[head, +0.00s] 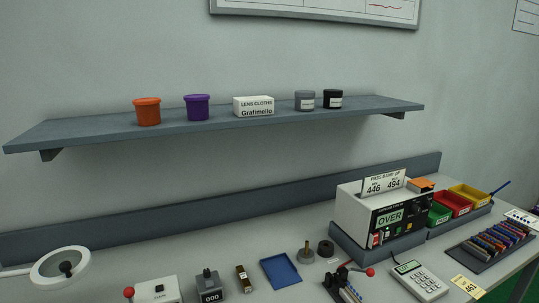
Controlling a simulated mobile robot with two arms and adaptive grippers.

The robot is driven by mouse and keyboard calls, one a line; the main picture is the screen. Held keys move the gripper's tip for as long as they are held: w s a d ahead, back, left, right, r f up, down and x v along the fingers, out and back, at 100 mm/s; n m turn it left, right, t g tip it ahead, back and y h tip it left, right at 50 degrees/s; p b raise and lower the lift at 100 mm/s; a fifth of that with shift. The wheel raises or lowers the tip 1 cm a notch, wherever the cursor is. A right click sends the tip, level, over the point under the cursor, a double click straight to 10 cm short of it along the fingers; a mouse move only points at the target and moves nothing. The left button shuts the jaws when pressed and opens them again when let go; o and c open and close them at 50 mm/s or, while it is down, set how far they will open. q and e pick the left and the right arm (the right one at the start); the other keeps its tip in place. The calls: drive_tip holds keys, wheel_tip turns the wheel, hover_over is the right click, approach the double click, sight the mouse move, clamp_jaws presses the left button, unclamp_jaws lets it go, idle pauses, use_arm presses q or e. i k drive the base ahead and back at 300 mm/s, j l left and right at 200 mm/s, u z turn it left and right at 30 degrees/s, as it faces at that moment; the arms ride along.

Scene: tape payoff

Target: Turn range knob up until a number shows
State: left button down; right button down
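A white box-shaped meter (357,212) with a dark front panel stands on a grey base at the right of the bench. Its lit display (390,218) reads OVER, not a number. Small red and green controls show low on the panel. I cannot clearly make out the range knob or its setting at this size. A card (384,183) on top reads PASS BAND with 446 and 494. Neither of my grippers is in view.
Coloured bins (453,204) stand right of the meter. In front lie a calculator (420,280), a red-knobbed lever device (349,279) and a rack of coloured pieces (497,243). A blue tray (281,270) lies left. A shelf (230,122) holds tubs above the bench.

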sight(414, 210)
drive_tip(key=k+l, duration=0.1)
drive_tip(key=l, duration=0.3)
drive_tip(key=k+l, duration=0.1)
drive_tip(key=l, duration=0.3)
drive_tip(key=k+l, duration=0.1)
drive_tip(key=l, duration=0.3)
drive_tip(key=k+l+u, duration=0.1)
drive_tip(key=l, duration=0.3)
